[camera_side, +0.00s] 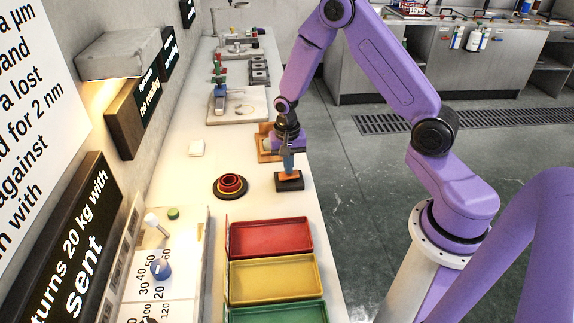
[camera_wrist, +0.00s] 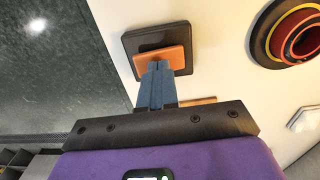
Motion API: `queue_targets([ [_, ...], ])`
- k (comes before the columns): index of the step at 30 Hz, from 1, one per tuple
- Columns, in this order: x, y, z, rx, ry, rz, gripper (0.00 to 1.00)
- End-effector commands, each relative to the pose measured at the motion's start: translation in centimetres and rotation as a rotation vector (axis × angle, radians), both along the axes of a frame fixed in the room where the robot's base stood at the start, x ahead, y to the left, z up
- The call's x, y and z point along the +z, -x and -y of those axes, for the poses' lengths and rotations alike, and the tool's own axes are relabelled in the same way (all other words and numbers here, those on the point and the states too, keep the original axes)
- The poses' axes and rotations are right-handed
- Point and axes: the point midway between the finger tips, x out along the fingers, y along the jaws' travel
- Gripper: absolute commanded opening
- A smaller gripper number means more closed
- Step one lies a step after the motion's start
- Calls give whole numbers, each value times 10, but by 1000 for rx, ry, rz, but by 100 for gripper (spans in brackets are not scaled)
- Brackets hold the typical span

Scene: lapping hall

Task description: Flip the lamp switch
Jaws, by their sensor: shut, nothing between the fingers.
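The switch is an orange rocker (camera_side: 289,176) on a dark square base (camera_side: 290,185), lying on the pale bench near its edge. In the wrist view the orange rocker (camera_wrist: 172,56) lies across the dark base (camera_wrist: 150,35) and looks tilted. My gripper (camera_side: 288,170) points down with its blue-grey fingers shut and empty. The fingertips (camera_wrist: 156,68) are at the rocker and overlap its near edge in the wrist view. I cannot tell whether they press on it.
Nested red, yellow and dark rings (camera_side: 231,186) lie left of the switch. Red (camera_side: 229,238), yellow (camera_side: 231,283) and green (camera_side: 321,316) trays stand in front. A wooden piece (camera_side: 264,156) is behind my gripper. A grey wall fixture (camera_side: 120,55) glows underneath.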

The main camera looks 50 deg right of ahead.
Motion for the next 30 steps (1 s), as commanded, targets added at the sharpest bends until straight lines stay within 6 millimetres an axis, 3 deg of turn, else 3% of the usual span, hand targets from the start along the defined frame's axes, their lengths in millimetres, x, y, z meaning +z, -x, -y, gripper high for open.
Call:
queue_targets([
  [5,2,-1,0,1,0,1,0],
  [11,21,-3,-3,1,0,3,0],
  [24,105,-13,-12,0,-1,6,0],
  [30,130,-15,-15,0,-1,4,0],
])
